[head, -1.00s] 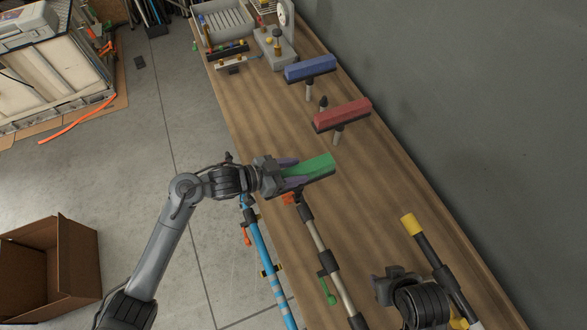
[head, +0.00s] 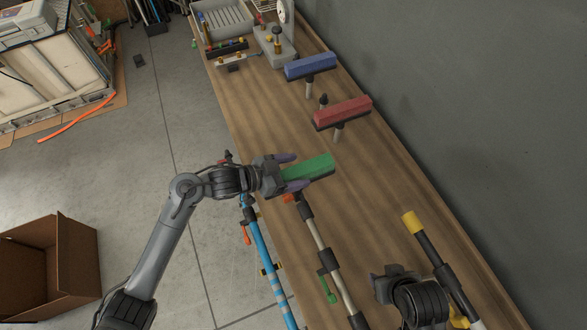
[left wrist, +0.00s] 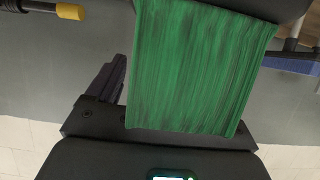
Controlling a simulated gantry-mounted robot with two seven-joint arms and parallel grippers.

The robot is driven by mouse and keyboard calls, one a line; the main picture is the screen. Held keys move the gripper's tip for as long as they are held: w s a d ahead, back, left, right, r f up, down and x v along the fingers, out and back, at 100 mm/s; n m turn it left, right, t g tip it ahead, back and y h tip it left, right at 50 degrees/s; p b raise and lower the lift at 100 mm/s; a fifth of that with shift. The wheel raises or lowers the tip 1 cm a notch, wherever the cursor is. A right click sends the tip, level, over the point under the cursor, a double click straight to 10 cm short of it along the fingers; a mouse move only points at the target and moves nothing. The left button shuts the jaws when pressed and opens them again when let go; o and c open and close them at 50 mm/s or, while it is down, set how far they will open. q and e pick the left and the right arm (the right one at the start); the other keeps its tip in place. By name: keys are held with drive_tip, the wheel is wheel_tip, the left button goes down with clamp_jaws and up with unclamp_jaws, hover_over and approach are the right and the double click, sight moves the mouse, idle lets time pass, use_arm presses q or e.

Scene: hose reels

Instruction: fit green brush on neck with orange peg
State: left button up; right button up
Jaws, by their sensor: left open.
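The green brush (head: 308,168) is beside the tip of my left gripper (head: 287,172), over the bench. The gripper is open, with the brush between its spread purple-tipped fingers. In the left wrist view the green brush (left wrist: 200,70) fills the middle, with a dark finger to its left. A silver and black pole (head: 318,240) has an orange peg (head: 289,198) near its upper end, just below the brush. I cannot tell whether brush and pole end touch. My right gripper (head: 390,283) is at the lower right; its jaws are unclear.
A blue pole (head: 261,245) with an orange lever lies left of the silver one. A yellow-capped black pole (head: 430,250) lies at right. Red (head: 343,112) and blue (head: 310,66) brushes stand farther back. A grey tray (head: 226,22) is at the far end.

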use_arm(q)
drive_tip(key=v, duration=1)
drive_tip(key=shift+s+a+r+b, duration=0.2)
drive_tip(key=shift+a+r+b, duration=0.05)
drive_tip(key=shift+a+b, duration=0.05)
